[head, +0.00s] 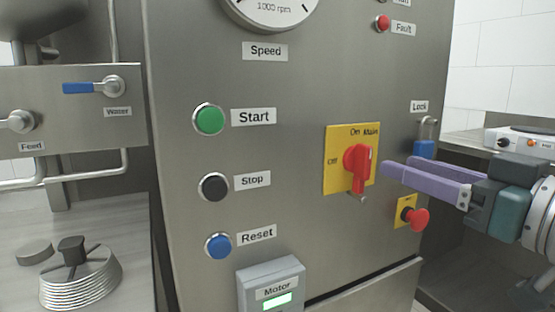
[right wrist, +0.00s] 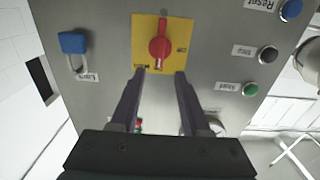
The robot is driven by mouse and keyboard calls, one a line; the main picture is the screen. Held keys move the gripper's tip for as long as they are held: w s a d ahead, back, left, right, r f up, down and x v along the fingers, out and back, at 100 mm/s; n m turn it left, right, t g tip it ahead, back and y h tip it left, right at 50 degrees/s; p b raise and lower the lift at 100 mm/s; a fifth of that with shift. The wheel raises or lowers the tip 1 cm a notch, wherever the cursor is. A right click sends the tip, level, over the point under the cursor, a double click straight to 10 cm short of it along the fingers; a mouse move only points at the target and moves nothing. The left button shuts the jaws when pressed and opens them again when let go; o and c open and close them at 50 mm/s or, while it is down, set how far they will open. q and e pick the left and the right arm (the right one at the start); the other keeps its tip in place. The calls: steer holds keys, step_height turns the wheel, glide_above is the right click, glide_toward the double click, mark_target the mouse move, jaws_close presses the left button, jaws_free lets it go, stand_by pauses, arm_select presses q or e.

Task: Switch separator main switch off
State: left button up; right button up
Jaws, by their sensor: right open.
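The main switch is a red rotary handle (head: 358,168) on a yellow plate (head: 337,182) marked Off, On and Main. Its handle stands upright, in line with the On label. In the right wrist view the red handle (right wrist: 160,45) lies ahead, between the lines of my fingers. My right gripper (head: 388,170) is open and empty, its purple fingers pointing at the switch from the right, apart from the handle. It also shows in the right wrist view (right wrist: 160,75). My left gripper is not in view.
A blue padlock (head: 424,149) hangs under the Lock label. A red emergency knob (head: 416,218) sits just below my right fingers. Green Start (head: 209,119), black Stop (head: 213,187) and blue Reset (head: 218,246) buttons are to the left. A Motor box (head: 271,287) juts out below.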

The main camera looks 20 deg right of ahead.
mark_target(370, 155)
steer(key=w, duration=0.7)
steer(key=shift+a+b, duration=0.25)
steer(key=shift+b, duration=0.1)
jaws_close()
